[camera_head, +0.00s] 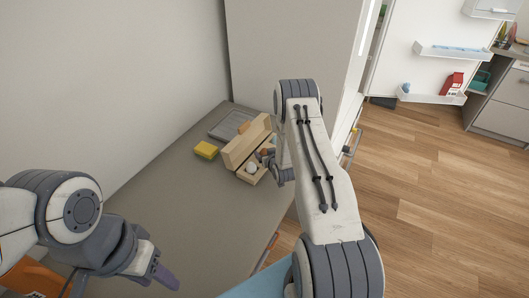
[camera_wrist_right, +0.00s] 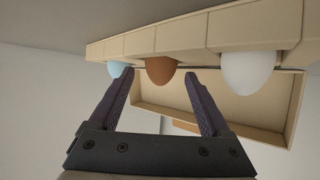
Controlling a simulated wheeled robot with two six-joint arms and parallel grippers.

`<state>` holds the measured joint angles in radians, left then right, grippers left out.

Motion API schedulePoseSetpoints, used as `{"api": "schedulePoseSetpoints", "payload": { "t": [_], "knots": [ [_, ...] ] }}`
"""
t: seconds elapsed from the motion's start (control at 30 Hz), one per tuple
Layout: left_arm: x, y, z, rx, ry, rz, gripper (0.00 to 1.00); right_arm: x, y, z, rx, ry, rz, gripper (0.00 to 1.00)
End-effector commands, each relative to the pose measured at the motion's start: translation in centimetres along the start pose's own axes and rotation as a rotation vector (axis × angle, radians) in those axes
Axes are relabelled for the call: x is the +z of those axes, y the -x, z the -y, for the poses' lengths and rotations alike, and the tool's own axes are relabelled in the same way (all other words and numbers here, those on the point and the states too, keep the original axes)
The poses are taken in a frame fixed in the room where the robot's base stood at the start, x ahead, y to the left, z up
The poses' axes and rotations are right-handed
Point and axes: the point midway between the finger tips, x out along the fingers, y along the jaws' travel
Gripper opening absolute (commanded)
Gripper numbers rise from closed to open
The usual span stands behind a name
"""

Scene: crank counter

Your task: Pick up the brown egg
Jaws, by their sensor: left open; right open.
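The brown egg (camera_wrist_right: 160,70) sits in the middle of a light wooden egg box (camera_wrist_right: 185,40), between a pale blue egg (camera_wrist_right: 116,69) and a white egg (camera_wrist_right: 245,74). My right gripper (camera_wrist_right: 155,82) is open. Its two fingers point at the brown egg, one to each side of it in the right wrist view; I cannot tell whether they touch it. In the head view the open egg box (camera_head: 237,154) stands on the counter, with the white egg (camera_head: 252,168) showing and my right arm partly hiding the rest. My left gripper (camera_head: 164,272) is open and empty at the lower left.
A yellow block (camera_head: 205,149) lies on the grey counter (camera_head: 185,200) left of the egg box. A tall pale cabinet (camera_head: 285,50) stands at the back. The counter's middle is clear.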

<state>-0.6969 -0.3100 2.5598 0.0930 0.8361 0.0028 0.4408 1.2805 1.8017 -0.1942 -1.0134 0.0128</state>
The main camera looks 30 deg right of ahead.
Motion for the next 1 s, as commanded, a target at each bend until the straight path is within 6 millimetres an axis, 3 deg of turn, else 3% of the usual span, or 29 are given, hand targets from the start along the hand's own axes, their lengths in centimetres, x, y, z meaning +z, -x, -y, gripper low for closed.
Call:
{"api": "schedulePoseSetpoints", "payload": {
  "t": [0.33,0.37,0.5,1.0],
  "knots": [
    [0.0,0.21,-0.02,0.0,-0.001,0.0,0.5,0.08,-0.85,0.0,0.0,0.0,0.001,0.81],
    [0.0,0.21,-0.02,0.0,-0.001,0.0,0.5,0.08,-0.84,0.0,0.0,0.0,0.001,0.78],
    [0.0,0.21,-0.01,0.0,-0.001,0.0,0.5,0.07,-0.83,-0.01,0.0,0.0,0.001,0.27],
    [0.02,-0.16,0.01,0.0,-0.001,0.0,0.5,-0.51,-0.56,-0.03,0.001,0.0,-0.001,0.26]
  ]
}}
